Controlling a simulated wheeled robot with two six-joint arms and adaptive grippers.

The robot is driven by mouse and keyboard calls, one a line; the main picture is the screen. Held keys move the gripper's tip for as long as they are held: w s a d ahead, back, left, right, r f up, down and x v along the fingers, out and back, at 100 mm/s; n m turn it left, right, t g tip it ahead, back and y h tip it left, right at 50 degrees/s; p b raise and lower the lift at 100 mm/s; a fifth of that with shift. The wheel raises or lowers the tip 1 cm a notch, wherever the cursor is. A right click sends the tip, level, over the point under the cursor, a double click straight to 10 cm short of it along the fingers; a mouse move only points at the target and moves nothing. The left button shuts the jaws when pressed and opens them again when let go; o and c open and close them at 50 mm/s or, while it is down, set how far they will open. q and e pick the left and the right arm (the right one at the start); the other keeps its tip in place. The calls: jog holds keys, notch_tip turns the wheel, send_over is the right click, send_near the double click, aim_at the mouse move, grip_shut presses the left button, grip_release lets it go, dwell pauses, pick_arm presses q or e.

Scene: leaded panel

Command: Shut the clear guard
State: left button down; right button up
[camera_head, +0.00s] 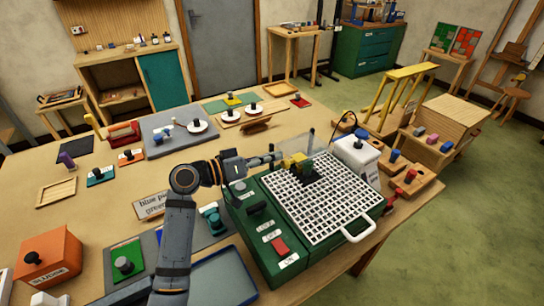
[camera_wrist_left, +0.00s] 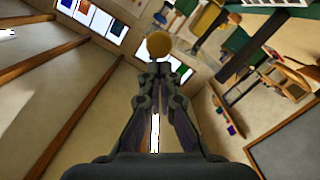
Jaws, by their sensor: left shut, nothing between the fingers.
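The green grinder (camera_head: 262,238) stands at the right of the table with a white grid top (camera_head: 325,205). A thin clear upright pane, which looks like the clear guard (camera_head: 310,142), shows faintly at the grid's back edge; its outline is hard to make out. A yellow part (camera_head: 298,161) with a dark piece sits at the grid's back left. My left gripper (camera_head: 279,158) is shut and empty, pointing right, close beside the yellow part; I cannot tell whether they touch. In the left wrist view, a mustard round knob (camera_wrist_left: 159,44) shows just beyond the shut fingertips (camera_wrist_left: 160,68). My right gripper is out of view.
A white loop handle (camera_head: 360,232) juts from the grid's front right. A blue-rimmed tray (camera_head: 222,280) lies at the front.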

pick_arm(q)
jog(key=f+b, duration=0.1)
jog(key=b, duration=0.2)
jog(key=shift+s+d+f+m, duration=0.15)
jog(key=shift+s+f+m, duration=0.05)
jog(key=shift+m, duration=0.2)
jog(key=v, duration=1.2)
jog(key=shift+r, duration=0.1)
